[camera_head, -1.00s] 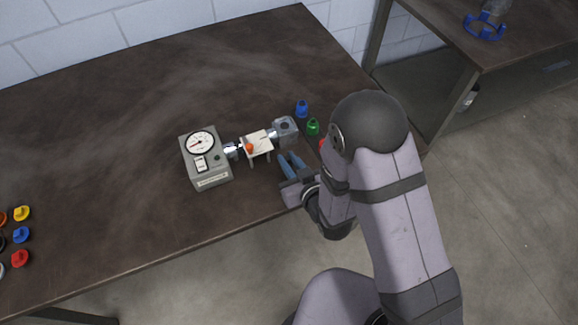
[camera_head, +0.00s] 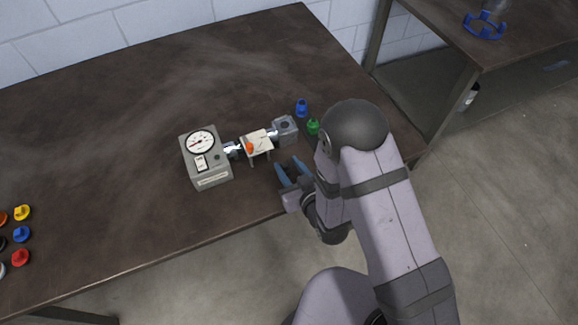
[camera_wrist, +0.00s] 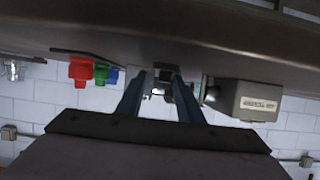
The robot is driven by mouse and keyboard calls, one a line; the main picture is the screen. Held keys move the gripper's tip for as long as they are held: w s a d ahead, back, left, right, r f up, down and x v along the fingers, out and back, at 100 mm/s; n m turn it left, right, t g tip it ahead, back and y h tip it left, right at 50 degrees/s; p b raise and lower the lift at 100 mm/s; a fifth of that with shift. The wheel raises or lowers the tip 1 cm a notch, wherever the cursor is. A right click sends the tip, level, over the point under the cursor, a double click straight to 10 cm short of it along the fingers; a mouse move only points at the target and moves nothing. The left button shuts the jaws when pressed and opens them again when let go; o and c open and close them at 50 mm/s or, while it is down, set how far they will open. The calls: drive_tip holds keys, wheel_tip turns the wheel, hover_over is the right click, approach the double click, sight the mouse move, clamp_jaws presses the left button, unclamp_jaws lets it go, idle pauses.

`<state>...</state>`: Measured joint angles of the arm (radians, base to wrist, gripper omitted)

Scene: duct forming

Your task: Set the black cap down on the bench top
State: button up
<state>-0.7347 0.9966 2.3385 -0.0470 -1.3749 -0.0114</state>
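My gripper (camera_head: 288,163) is over the bench top (camera_head: 110,130), near its front edge, just in front of the grey block (camera_head: 285,129). Its two blue fingers stand apart, and I see nothing held between them. In the wrist view the fingers of my gripper (camera_wrist: 158,97) are also spread, with a dark block and a small grey fitting beyond them. A dark piece, possibly the black cap (camera_head: 2,243), is cut off by the left picture edge, among coloured caps. I cannot make out a black cap at the gripper.
A grey gauge box (camera_head: 207,165) and a small white stand (camera_head: 257,143) are left of the gripper. Blue (camera_head: 302,108) and green (camera_head: 313,127) fittings stand behind it; a red fitting (camera_wrist: 80,70) shows in the wrist view. The bench's middle left is clear.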

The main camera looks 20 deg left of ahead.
drive_tip(key=shift+r, duration=0.2)
drive_tip(key=shift+s+d, duration=0.15)
drive_tip(key=shift+b+v, duration=0.4)
drive_tip(key=shift+v, duration=2.15)
drive_tip(key=shift+w+d, duration=0.3)
drive_tip(key=shift+w, duration=0.05)
drive_tip(key=w+d+h, duration=0.1)
drive_tip(key=d, duration=0.1)
drive_tip(key=w+d+m+h, duration=0.1)
drive_tip(key=d, duration=0.1)
drive_tip(key=w+d+m+g+h, duration=0.1)
drive_tip(key=w+d+h, duration=0.1)
drive_tip(key=shift+w+d+f, duration=0.1)
drive_tip(key=shift+d+f, duration=0.05)
drive_tip(key=shift+d, duration=0.2)
drive_tip(key=s+d+r+m+g+h, duration=0.2)
drive_tip(key=s+d+g+h, duration=0.1)
drive_tip(key=d, duration=0.5)
drive_tip(key=s+d+r+m+g+h, duration=0.2)
drive_tip(key=d+m, duration=0.1)
drive_tip(key=d, duration=0.6)
drive_tip(key=s+d+r+m+g, duration=0.2)
drive_tip(key=s+d+r+g, duration=0.1)
drive_tip(key=s, duration=0.6)
drive_tip(key=shift+d+r+g+h, duration=0.3)
drive_tip(key=shift+d+r, duration=0.35)
drive_tip(key=shift+d, duration=0.35)
